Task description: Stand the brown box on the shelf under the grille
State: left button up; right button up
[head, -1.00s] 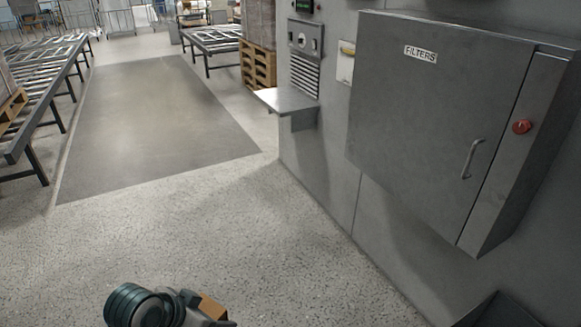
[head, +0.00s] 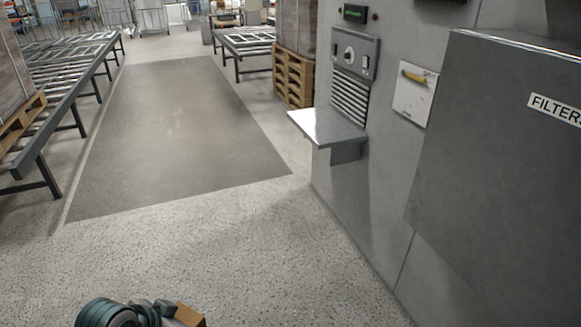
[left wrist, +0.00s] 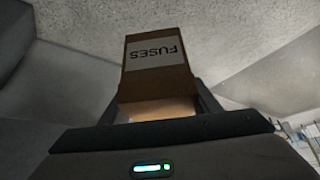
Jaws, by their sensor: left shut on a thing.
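The brown box (left wrist: 157,65), with a white label reading FUSES, is between the fingers of my left gripper (left wrist: 157,110) in the left wrist view. The gripper is shut on it. In the head view the box (head: 190,314) shows only as a small brown part at the bottom edge, beside my left wrist. The shelf (head: 327,126) is a bare metal ledge on the grey wall, right of centre. The grille (head: 350,98) of dark slats is on the wall just above it. The box is well short of the shelf, on the near side. My right gripper is not in view.
A grey cabinet (head: 500,170) labelled FILTERS juts from the wall at the right. A card with a yellow item (head: 414,92) hangs between it and the grille. A roller conveyor (head: 60,100) stands at the left. The floor (head: 250,240) before the shelf is clear.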

aim_at(317, 123)
jog(key=i, duration=1.3)
jog(key=i+j+z, duration=0.1)
jog(key=i+z, duration=0.25)
jog(key=i, duration=0.25)
jog(key=i+j+z, duration=0.35)
jog(key=i, duration=0.25)
jog(key=i+j+z, duration=0.35)
jog(key=i, duration=0.2)
